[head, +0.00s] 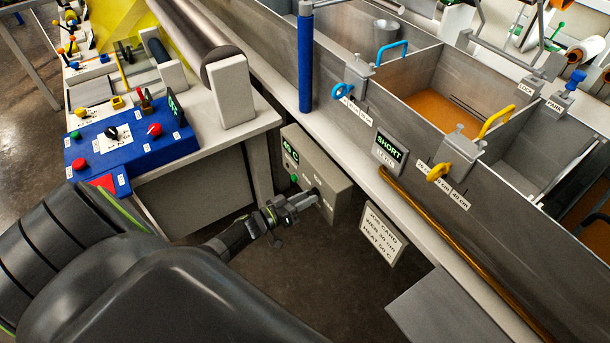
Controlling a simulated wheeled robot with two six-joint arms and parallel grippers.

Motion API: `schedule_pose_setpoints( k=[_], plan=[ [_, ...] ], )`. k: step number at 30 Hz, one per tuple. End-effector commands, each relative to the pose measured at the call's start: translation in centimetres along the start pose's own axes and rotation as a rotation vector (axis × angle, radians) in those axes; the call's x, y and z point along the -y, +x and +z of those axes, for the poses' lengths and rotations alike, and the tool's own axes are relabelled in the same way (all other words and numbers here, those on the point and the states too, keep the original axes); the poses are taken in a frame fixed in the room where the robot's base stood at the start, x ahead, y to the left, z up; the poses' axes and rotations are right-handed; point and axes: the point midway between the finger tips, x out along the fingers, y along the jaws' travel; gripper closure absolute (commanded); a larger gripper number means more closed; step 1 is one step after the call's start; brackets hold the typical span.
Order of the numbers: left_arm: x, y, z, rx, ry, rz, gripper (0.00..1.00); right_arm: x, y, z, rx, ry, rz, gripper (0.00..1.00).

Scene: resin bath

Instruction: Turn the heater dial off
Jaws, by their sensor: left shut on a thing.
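The heater box (328,178) is a grey box below the edge of the bath, with a green-lit temperature display (291,153) whose digits are hard to read. A small green light or button (293,179) sits on its front. The dark heater dial (315,191) is on the lower right of that face, mostly hidden by my fingers. My left gripper (303,202) reaches in from the lower left and is shut on the dial. Which way the dial points cannot be told. My right gripper is out of view.
A job card (379,236) hangs right of the box. A brass rail (450,240) runs along the bath edge. The blue control panel (130,142) stands on the left, close to my arm. A blue post (305,63) rises behind the box. Open floor lies below.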

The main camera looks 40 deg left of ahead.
Motion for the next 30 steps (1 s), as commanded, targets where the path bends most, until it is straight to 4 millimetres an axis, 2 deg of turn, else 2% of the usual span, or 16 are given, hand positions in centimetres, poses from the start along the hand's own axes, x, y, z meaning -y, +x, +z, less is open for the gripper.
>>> schedule_pose_setpoints(
  k=[21, 30],
  plan=[
    [-0.3, -0.1, 0.1, 0.003, -0.681, -0.004, 0.94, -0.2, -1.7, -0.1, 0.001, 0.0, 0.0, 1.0],
    [-0.3, -0.1, 0.0, 0.003, -0.918, -0.003, 0.94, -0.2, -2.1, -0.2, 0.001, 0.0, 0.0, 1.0]
  ],
)
